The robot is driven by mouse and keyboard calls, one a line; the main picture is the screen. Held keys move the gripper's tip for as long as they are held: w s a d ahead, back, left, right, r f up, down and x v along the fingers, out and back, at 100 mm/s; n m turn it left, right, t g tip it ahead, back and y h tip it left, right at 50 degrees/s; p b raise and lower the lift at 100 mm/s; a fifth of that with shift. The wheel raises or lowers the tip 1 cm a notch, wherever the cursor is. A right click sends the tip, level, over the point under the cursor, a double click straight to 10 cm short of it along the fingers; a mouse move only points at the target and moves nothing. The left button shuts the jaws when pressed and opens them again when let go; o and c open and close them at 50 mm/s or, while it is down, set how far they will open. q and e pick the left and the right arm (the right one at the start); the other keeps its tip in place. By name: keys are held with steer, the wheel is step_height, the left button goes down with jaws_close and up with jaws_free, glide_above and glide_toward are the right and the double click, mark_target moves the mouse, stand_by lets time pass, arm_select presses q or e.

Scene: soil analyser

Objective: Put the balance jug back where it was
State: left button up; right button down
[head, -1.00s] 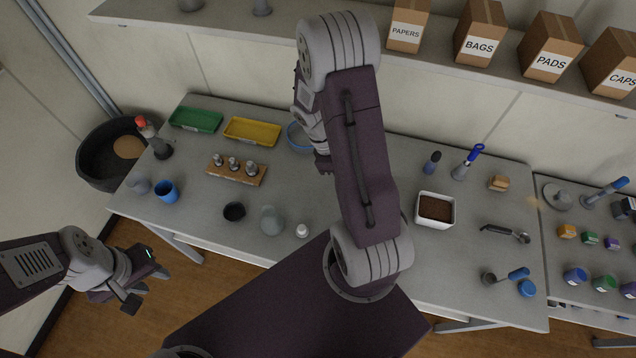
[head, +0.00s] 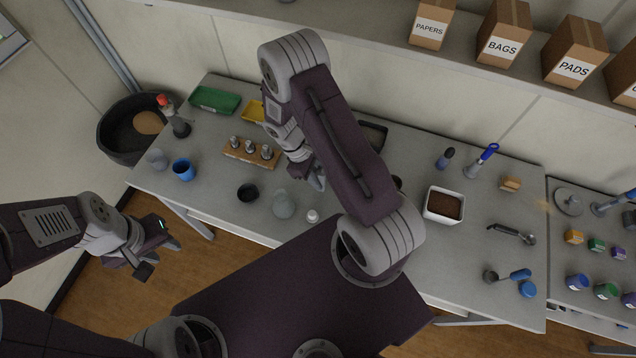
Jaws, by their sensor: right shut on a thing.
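My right gripper (head: 318,178) is over the table, behind and right of a grey-green translucent vessel (head: 283,204). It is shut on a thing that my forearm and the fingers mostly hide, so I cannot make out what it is. I cannot tell for sure which vessel is the balance jug. The translucent vessel stands free on the table, with a black cup (head: 247,193) to its left and a small white-capped bottle (head: 312,216) to its right. My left gripper (head: 160,257) is open and empty, off the table's front left edge.
A wooden block with metal weights (head: 252,153), a blue cup (head: 182,169) and a grey cup (head: 157,159) stand on the left. A dark flat device (head: 372,135) is partly behind my arm. A white tub of soil (head: 444,205) stands to the right.

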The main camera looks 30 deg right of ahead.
step_height(320, 180, down, 3)
steer(key=shift+s+f+p, duration=0.1)
steer(key=shift+f+p, duration=0.05)
steer(key=shift+p, duration=0.3)
steer(key=shift+f, duration=0.4)
steer(key=shift+f, duration=0.15)
steer(key=c, duration=1.3)
jaws_free()
